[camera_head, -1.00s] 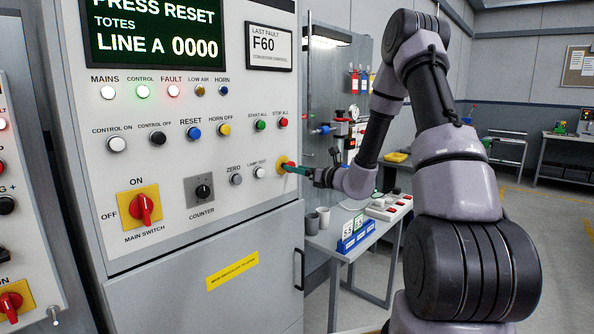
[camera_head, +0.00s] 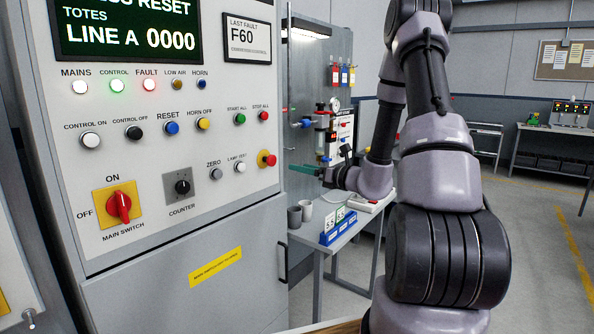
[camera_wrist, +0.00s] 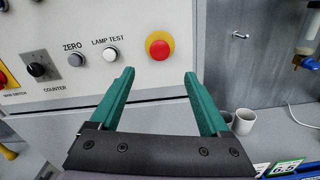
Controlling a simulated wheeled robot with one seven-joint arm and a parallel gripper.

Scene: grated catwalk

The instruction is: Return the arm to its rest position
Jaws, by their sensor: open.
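My arm is raised and bent at the right of the head view, in front of the control cabinet (camera_head: 237,225). My gripper (camera_head: 292,167) is at the cabinet's right edge, right of the red stop button on its yellow plate (camera_head: 267,159). In the wrist view my gripper (camera_wrist: 160,78) shows two green fingers spread wide with nothing between them. The red button (camera_wrist: 159,49) appears beyond the fingertips, apart from them.
A small table (camera_head: 335,238) right of the cabinet carries two grey cups (camera_head: 300,213) and blue number holders (camera_head: 338,230). Pipework with a gauge (camera_head: 326,130) stands behind my gripper. Open floor (camera_head: 530,230) lies to the right, with benches at the back.

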